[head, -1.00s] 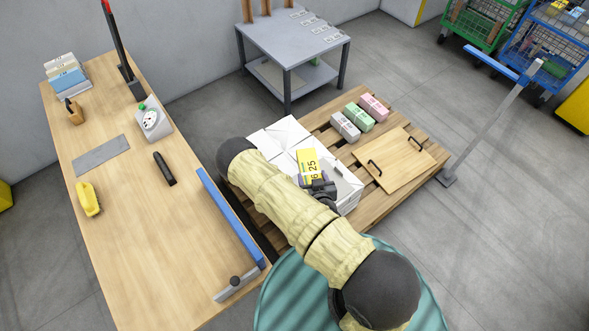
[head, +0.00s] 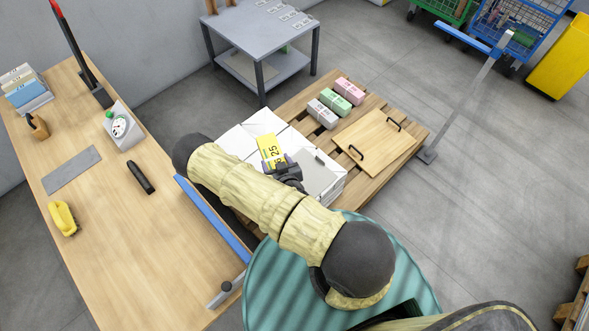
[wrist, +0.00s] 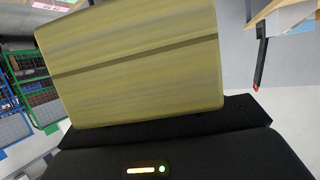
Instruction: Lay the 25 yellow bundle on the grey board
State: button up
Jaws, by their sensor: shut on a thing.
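The yellow bundle (head: 270,150), marked 25, is in my gripper (head: 283,168). In the head view it appears in front of the white packs on the pallet; its height above them is hard to tell. The wrist view shows the bundle (wrist: 130,60) close up with a darker band across it, held against the black gripper body. The jaws are shut on it, though the fingertips are largely hidden. A flat grey board (head: 71,170) lies bare on the wooden workbench (head: 150,240), left of my arm and well apart from the bundle.
The bench also holds a dial scale (head: 122,126), a black tool (head: 140,177) and a yellow tool (head: 63,217). A blue rail (head: 212,220) runs along its near edge. The pallet (head: 385,185) carries grey, green and pink bundles and a wooden board (head: 368,140).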

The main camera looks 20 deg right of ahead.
jog(key=w+d+f+m+g+h+b, duration=0.2)
jog(key=w+d+f+m+h+b, duration=0.6)
jog(key=b, duration=1)
notch_tip(320, 180, down, 15)
jog(key=d+m+g+h+b, duration=0.1)
jog(key=m+g+h+b, duration=0.3)
jog(key=b, duration=1.6)
jog(key=shift+d+r+m+g+b, duration=0.2)
jog(key=shift+d+m+g+b, duration=0.15)
jog(key=shift+m+g, duration=0.6)
jog(key=shift+a+r+n+g+p, duration=0.15)
jog(key=shift+n+g+p, duration=0.1)
jog(key=shift+p, duration=0.25)
jog(key=shift+f+b, duration=2.05)
jog(key=shift+f, duration=2)
jog(key=shift+f, duration=0.55)
jog(key=o, duration=1.7)
